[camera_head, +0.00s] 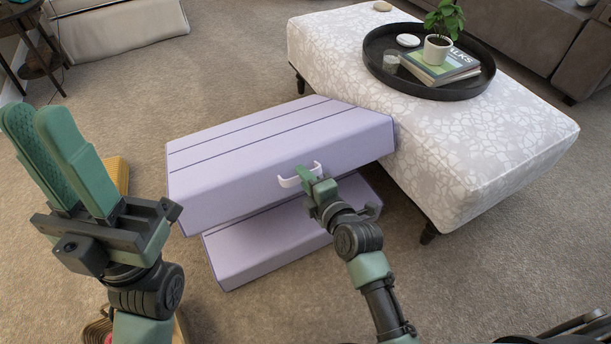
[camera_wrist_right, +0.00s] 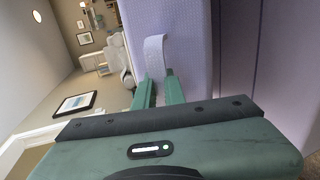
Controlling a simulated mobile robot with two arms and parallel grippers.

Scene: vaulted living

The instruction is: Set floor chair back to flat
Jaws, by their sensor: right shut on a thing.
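The floor chair (camera_head: 250,155) is lilac and lies folded on the carpet. Its upper padded slab, marked with dark seam lines, sits above a lower slab (camera_head: 265,248), with a narrow gap between them. A white handle (camera_head: 289,182) stands out from the upper slab's front face. My right gripper (camera_head: 310,180) is shut on this handle; the right wrist view also shows the handle (camera_wrist_right: 154,55) between the fingertips. My left gripper (camera_head: 36,118) is raised at the left, empty, with its fingers slightly apart, clear of the chair. The chair's hinge side is hidden.
A white patterned ottoman (camera_head: 480,150) stands close against the chair's right side, bearing a black tray (camera_head: 470,92) with books and a potted plant. A yellow item (camera_head: 118,174) and a basket (camera_head: 97,330) lie near my left arm. Carpet is open behind the chair.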

